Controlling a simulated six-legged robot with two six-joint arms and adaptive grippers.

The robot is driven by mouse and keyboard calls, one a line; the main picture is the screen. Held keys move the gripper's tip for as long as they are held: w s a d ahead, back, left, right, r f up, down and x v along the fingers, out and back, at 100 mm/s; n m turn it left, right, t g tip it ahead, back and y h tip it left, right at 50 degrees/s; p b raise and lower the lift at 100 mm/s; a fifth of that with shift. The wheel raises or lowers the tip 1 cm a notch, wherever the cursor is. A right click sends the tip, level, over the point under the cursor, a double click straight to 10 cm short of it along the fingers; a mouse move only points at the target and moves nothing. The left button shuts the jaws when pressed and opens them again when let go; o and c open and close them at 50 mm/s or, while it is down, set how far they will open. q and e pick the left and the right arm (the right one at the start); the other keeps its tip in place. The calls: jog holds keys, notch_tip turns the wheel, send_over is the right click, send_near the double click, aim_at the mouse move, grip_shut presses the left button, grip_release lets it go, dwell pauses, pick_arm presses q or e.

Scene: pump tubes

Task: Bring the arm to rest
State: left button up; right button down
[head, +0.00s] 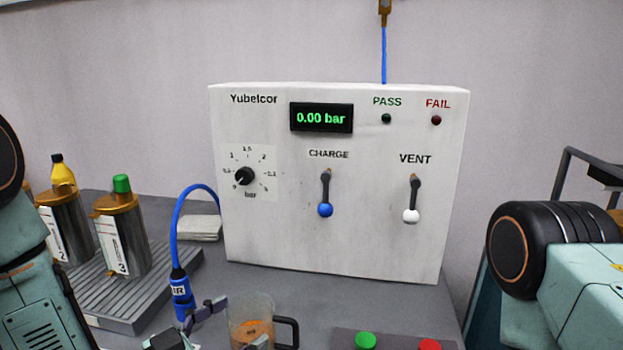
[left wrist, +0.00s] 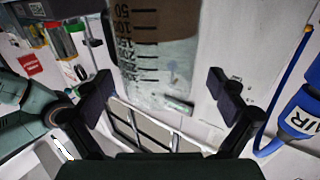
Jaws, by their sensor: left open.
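My left gripper (head: 230,325) is low in the head view, in front of the bench, with dark fingers at the near left side of a clear jug (head: 250,309). In the left wrist view the fingers of this gripper (left wrist: 159,90) are wide apart with nothing held between them. The jug's graduated wall (left wrist: 158,65) shows beyond the fingertips; whether they touch it I cannot tell. The jug has a dark handle and orange-brown contents. My right gripper is out of view; only part of my right arm shows at the right edge.
A white test panel (head: 335,245) reads 0.00 bar, its levers hanging down. A blue air hose (head: 174,230) with an AIR connector (head: 180,287) is close beside my left gripper. Metal canisters (head: 122,242) stand on a ribbed tray (head: 180,270). Green (head: 365,341) and red (head: 429,344) buttons are at front.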

pick_arm(q)
jog(key=shift+w+d, duration=0.2)
jog(key=shift+w, duration=0.05)
jog(key=shift+a, duration=0.1)
